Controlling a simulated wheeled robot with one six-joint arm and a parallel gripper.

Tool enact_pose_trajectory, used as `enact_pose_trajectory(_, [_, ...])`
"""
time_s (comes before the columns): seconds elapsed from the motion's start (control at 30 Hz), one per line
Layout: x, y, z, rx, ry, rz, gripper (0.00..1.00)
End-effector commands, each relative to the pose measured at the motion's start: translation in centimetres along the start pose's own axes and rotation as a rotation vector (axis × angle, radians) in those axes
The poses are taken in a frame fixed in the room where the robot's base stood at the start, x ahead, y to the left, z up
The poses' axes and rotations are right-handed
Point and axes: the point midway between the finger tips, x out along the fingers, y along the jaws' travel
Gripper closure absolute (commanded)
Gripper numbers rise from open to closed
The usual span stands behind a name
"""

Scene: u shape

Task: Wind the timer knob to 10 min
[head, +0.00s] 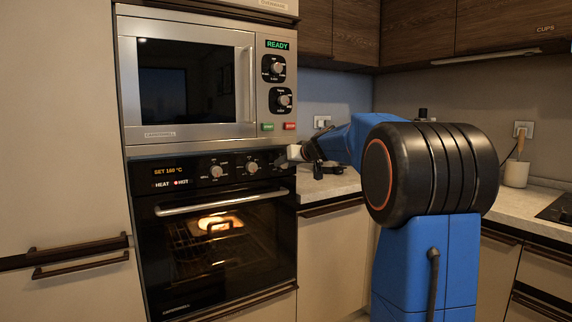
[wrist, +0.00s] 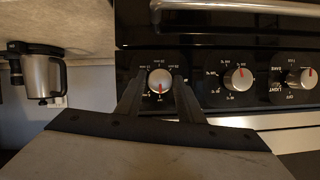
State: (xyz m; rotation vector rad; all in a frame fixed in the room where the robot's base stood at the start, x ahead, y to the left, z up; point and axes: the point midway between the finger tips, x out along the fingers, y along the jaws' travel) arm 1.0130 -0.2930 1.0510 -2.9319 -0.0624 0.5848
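The timer knob (wrist: 160,80) is a round silver dial with a red mark, at the right end of the black oven panel (head: 196,172). The wrist view is upside down, so the knob is the leftmost there. Its red mark points down in that picture. Small minute labels ring it, too blurred to read surely. My gripper (wrist: 158,78) has one finger on each side of the knob, with narrow gaps showing. It is open.
Two other oven knobs show, a middle one (wrist: 238,78) and an outer one (wrist: 300,78). The oven handle (head: 220,201) juts out below the panel. A microwave (head: 190,85) with its own dials sits above. A steel kettle (wrist: 42,77) stands on the counter beside the oven.

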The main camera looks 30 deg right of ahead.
Motion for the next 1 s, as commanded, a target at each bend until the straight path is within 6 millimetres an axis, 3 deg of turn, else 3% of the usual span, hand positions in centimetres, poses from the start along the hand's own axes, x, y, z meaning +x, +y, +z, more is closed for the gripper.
enact_pose_trajectory(0.03, [-0.01, 0.00, 0.00, 0.000, 0.000, 0.000, 0.78])
enact_pose_trajectory(0.1, [-0.02, 0.00, 0.00, 0.000, 0.000, 0.000, 0.93])
enact_pose_trajectory(0.57, [0.00, 0.17, 0.01, 0.083, -0.002, -0.033, 0.93])
enact_pose_trajectory(1.0, [0.02, 0.59, 0.08, 0.427, -0.010, -0.173, 0.93])
